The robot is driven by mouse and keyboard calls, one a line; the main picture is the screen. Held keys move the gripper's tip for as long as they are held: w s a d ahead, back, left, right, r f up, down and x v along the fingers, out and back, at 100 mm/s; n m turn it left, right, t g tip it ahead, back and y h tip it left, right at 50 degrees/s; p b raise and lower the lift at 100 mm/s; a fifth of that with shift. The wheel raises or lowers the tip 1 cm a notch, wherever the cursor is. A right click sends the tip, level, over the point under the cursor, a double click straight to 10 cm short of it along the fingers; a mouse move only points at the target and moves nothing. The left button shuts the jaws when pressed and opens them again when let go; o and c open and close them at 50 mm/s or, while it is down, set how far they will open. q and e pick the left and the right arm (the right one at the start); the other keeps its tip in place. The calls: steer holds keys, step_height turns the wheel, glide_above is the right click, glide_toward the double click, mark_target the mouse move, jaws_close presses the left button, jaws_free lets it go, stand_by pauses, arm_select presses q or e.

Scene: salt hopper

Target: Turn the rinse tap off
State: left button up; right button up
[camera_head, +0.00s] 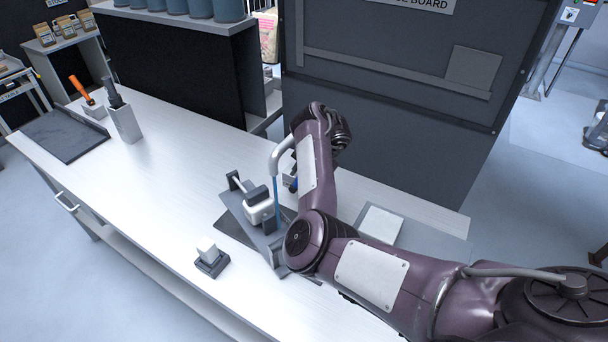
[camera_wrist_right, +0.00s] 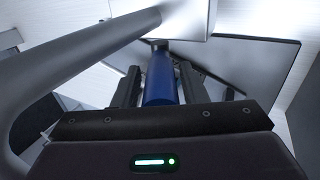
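The rinse tap has a pale curved spout (camera_head: 279,153) over the bench, with a blue stream of water (camera_head: 277,203) below its mouth. Its blue lever (camera_head: 291,183) shows partly beside my right arm; the arm hides much of the tap. In the right wrist view the blue lever (camera_wrist_right: 161,80) stands between the fingers of my right gripper (camera_wrist_right: 160,85), which appear closed against both its sides. The grey spout (camera_wrist_right: 75,70) crosses the upper left of that view, close to the gripper. My left gripper is not in view.
A white device on a dark stand (camera_head: 258,208) is beside the stream. A small white block in a dark holder (camera_head: 210,256) sits nearer. A grey holder (camera_head: 124,122) and dark mat (camera_head: 62,135) are at left. The bench between is clear. A dark panel (camera_head: 390,110) stands behind.

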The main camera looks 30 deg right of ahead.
steer(key=shift+o, duration=0.7)
steer(key=shift+r, duration=0.15)
steer(key=p+v, duration=0.4)
steer(key=v, duration=0.1)
steer(key=shift+r, duration=0.35)
steer(key=shift+s+d+r+b, duration=0.25)
steer(key=shift+s+r+b, duration=0.3)
steer(key=shift+r, duration=0.2)
